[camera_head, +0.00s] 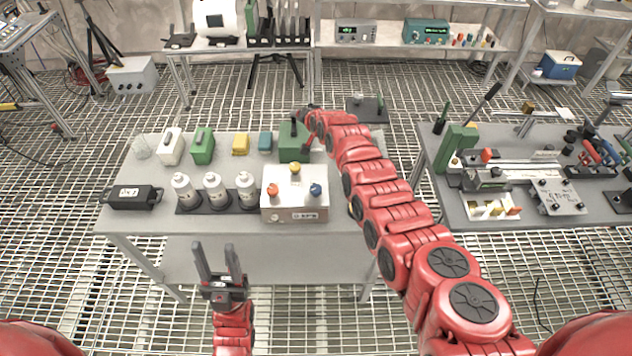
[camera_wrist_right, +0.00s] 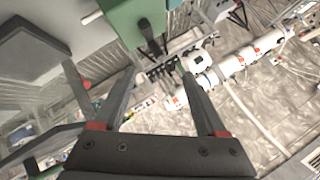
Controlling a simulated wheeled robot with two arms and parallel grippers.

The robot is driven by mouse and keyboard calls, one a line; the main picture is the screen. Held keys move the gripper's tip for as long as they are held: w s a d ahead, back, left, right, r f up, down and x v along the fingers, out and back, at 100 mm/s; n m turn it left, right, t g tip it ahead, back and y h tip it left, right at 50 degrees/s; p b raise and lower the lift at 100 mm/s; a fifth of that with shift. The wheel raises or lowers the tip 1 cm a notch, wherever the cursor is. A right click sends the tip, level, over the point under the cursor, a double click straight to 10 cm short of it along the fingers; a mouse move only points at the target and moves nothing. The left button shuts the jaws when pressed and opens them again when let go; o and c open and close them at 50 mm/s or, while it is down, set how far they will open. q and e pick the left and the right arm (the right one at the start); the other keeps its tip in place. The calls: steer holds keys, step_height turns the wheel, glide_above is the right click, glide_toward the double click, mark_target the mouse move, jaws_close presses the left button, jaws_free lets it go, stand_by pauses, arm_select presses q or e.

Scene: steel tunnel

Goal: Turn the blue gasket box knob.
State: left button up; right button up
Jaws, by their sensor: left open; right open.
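A white box (camera_head: 285,212) with a front label stands at the front right of the grey table. Orange, yellow and blue knobs sit on its top; the blue knob (camera_head: 315,189) is at the right. My left gripper (camera_head: 215,247) is open and empty, in front of the table's front edge and left of the box, apart from it. My right arm passes right of the box and reaches beyond it. My right gripper is hard to make out in the head view. In the right wrist view the right gripper (camera_wrist_right: 158,75) is open and empty; the blue knob does not show there.
A green box (camera_head: 293,143) with a black handle stands behind the white box, near my right arm's end. White bottles (camera_head: 214,187) stand to the left. A second table (camera_head: 500,215) with tools stands at the right.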

steer(key=s+d+r+g+h, duration=0.2)
steer(key=s+r+g, duration=0.3)
steer(key=s, duration=0.4)
steer(key=s+d+r+g+h, duration=0.15)
steer(key=s+r+g, duration=0.3)
steer(key=s, duration=0.45)
glide_above(316, 188)
steer(key=shift+m+g+h, duration=0.25)
steer(key=shift+m, duration=0.05)
step_height(316, 188, down, 11)
steer(key=shift+f+p, duration=0.2)
steer(key=shift+p, duration=0.15)
step_height(316, 188, down, 5)
steer(key=shift+a+r, duration=0.15)
steer(key=shift+f+b, duration=0.45)
steer(key=shift+f, duration=0.35)
jaws_close()
